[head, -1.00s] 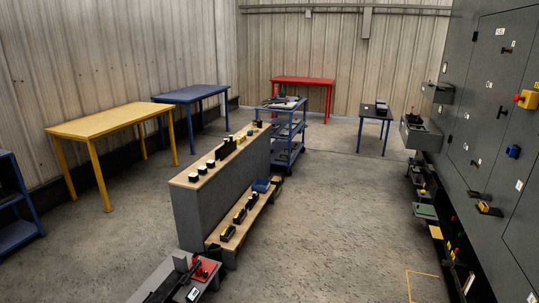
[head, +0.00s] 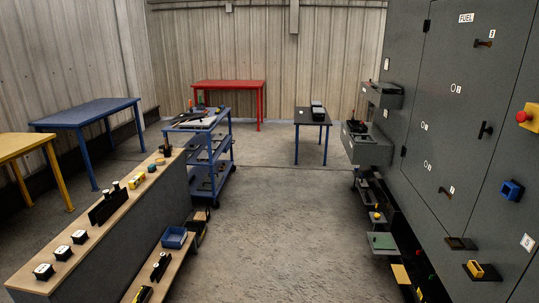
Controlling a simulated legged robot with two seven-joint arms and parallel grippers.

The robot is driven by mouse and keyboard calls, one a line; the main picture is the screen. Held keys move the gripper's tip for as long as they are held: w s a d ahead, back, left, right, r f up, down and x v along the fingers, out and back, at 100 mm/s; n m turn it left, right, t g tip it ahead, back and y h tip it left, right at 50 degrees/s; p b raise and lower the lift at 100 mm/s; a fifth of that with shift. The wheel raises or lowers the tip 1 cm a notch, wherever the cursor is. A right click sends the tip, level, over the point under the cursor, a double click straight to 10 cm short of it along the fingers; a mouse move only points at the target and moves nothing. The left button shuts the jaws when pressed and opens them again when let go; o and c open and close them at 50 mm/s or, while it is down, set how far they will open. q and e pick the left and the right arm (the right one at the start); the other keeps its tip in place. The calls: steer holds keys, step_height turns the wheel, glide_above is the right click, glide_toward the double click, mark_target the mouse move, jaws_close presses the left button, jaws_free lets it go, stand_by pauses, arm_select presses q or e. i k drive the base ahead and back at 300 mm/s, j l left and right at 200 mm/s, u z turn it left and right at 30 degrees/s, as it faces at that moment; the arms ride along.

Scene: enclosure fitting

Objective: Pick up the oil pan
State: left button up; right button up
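No thing in the head view can be told for certain as the oil pan. A small blue open tray (head: 174,238) sits on the low wooden step beside the long grey bench, and I cannot tell whether it is the pan. A dark open tray (head: 366,140) juts from the grey cabinet wall on the right, with small items in or on it. Neither of my grippers is in view.
The long bench (head: 98,228) with small parts on top runs along the left. A blue cart (head: 226,152), a red table (head: 228,84) and a small dark table (head: 312,117) stand further back. The cabinet (head: 465,120) with low ledges fills the right. The concrete floor (head: 282,225) between is clear.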

mark_target(192, 230)
steer(key=i, duration=1.35)
steer(key=i+u, duration=0.1)
steer(key=i, duration=1.25)
steer(key=i+u, duration=0.2)
steer(key=i, duration=0.95)
steer(key=i+u, duration=0.2)
steer(key=i, duration=0.95)
steer(key=i+l+u, duration=0.2)
steer(key=i, duration=0.3)
steer(key=i+u, duration=0.25)
steer(key=i, duration=0.25)
steer(key=i+u, duration=0.25)
steer(key=u, duration=0.15)
steer(key=i+u, duration=0.2)
steer(key=u, duration=0.15)
steer(key=i+l+u, duration=0.2)
steer(key=u, duration=0.2)
steer(key=i+l+u, duration=0.2)
steer(key=u, duration=0.15)
